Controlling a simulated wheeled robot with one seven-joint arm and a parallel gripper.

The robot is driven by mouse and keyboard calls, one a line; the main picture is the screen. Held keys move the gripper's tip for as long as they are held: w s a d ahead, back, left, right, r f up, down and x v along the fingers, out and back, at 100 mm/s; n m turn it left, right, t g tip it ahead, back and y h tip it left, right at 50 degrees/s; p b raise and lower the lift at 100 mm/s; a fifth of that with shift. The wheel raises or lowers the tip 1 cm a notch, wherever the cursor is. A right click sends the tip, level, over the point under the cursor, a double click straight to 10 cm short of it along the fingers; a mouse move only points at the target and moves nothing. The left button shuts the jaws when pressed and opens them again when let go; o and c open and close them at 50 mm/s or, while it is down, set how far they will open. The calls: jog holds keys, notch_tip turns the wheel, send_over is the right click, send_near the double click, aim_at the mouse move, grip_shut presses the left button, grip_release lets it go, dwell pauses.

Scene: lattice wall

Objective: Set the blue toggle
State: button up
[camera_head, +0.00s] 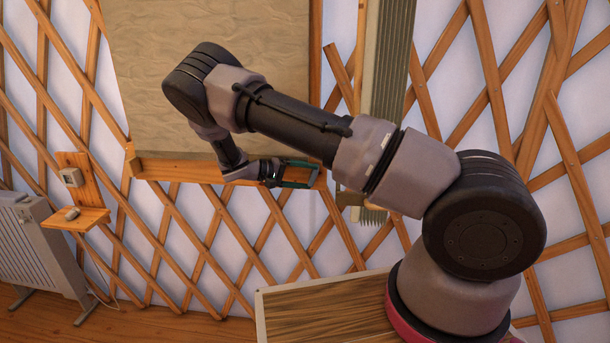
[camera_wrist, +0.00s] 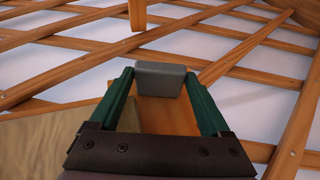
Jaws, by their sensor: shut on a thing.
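My gripper (camera_head: 311,173) is over the right end of the wooden ledge below the beige panel. In the wrist view its two green fingers stand on either side of a grey block (camera_wrist: 161,79), and it is shut on this block. The block lies across the fingertips in front of an orange wooden surface. In the head view I cannot make out the block. I see no blue toggle in either view. A small pale grey box (camera_head: 71,177) is mounted on a wooden backboard at the far left; I cannot tell whether it bears a switch.
The wooden ledge (camera_head: 175,168) runs under the beige panel (camera_head: 140,80). A small shelf (camera_head: 88,218) holds a grey object (camera_head: 71,214). A radiator (camera_head: 40,250) stands at left. A pleated strip (camera_head: 390,60) hangs near my arm. Wooden lattice (camera_head: 570,150) covers the wall.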

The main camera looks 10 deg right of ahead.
jog(key=shift+s+d+f+n+h, duration=0.1)
jog(key=shift+f+n+h, duration=0.1)
jog(key=shift+h, duration=0.45)
jog(key=shift+d+f+n+h, duration=0.1)
jog(key=shift+f+n+h, duration=0.1)
jog(key=shift+h, duration=0.45)
jog(key=o, duration=1.2)
jog(key=a, duration=1)
jog(key=shift+s+a+r, duration=0.15)
jog(key=shift+s+a, duration=0.2)
jog(key=shift+s, duration=0.05)
